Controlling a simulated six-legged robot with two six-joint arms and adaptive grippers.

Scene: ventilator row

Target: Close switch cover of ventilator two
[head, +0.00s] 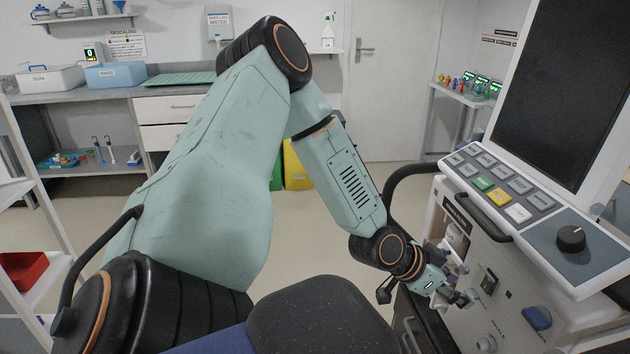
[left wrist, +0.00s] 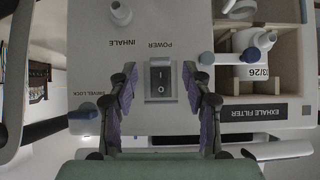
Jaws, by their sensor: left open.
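A ventilator (head: 455,215) stands at the right in the head view; I cannot read its number. Its power switch (left wrist: 160,79) is a dark rocker in a pale frame, labelled POWER and upside down in the left wrist view; it also shows in the head view (head: 488,280). I cannot make out a separate cover over it. My left gripper (head: 464,289) is in front of the ventilator's front panel, near the switch. In the left wrist view its open, purple-padded fingers (left wrist: 160,85) stand on either side of the switch, with nothing between them seen held. My right gripper is not in view.
The ventilator's screen (head: 560,85), button panel (head: 502,187) and black knob (head: 571,238) rise above the gripper. A blue knob (head: 537,318) sits right of the switch. An exhale filter bay (left wrist: 265,85) is beside it in the left wrist view. A black handle (head: 400,178) juts out.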

